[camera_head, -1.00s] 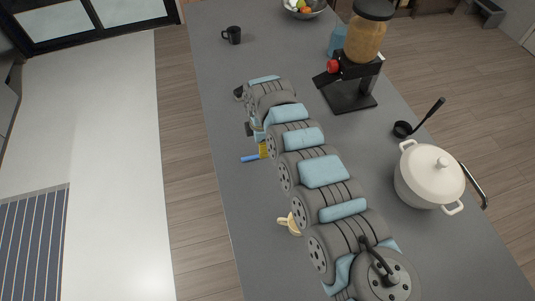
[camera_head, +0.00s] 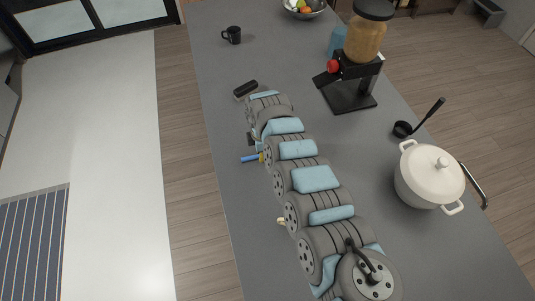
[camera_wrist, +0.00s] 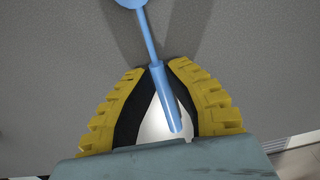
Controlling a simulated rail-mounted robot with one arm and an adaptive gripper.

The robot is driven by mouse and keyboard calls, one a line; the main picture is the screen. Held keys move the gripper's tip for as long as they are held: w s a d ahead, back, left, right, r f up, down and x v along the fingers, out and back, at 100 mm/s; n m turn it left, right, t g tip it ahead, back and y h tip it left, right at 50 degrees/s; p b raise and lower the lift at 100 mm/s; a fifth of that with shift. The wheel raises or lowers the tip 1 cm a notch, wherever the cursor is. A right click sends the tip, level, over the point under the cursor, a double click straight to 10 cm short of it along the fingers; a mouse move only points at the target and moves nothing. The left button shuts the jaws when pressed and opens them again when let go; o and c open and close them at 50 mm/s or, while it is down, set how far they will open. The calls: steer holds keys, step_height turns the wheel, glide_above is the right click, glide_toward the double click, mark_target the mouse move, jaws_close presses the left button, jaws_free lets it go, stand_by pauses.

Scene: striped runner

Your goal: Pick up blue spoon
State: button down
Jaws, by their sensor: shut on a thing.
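The blue spoon (camera_wrist: 148,38) shows in the wrist view, its handle running down between the yellow-padded fingers of my gripper (camera_wrist: 158,68). The fingers are shut on the handle, and the spoon's bowl end points away at the top edge, partly cut off. In the head view, a short blue piece of the spoon (camera_head: 250,158) sticks out to the left of my gripper (camera_head: 263,156) over the grey counter (camera_head: 222,130). My arm hides the rest of it and most of the gripper.
A black item (camera_head: 246,88) lies near my wrist. A black mug (camera_head: 232,35) stands further back. A dispenser (camera_head: 350,80), a black ladle (camera_head: 404,129) and a white pot (camera_head: 430,175) stand to the right.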

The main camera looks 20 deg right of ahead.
stand_by(0.4)
steer(key=shift+d+r, duration=0.1)
steer(key=shift+r, duration=0.25)
steer(key=r, duration=0.1)
steer(key=s+r, duration=0.1)
steer(key=r, duration=0.1)
steer(key=s+r, duration=0.1)
steer(key=shift+a+r+p, duration=0.25)
steer(key=shift+r+p, duration=0.1)
steer(key=shift+r, duration=0.05)
steer(key=shift+s+a+r, duration=0.2)
steer(key=shift+s+r, duration=0.45)
steer(key=shift+r, duration=0.1)
steer(key=s+a+r+p, duration=0.3)
steer(key=s+r+p, duration=0.3)
steer(key=p, duration=1.3)
steer(key=s, duration=0.4)
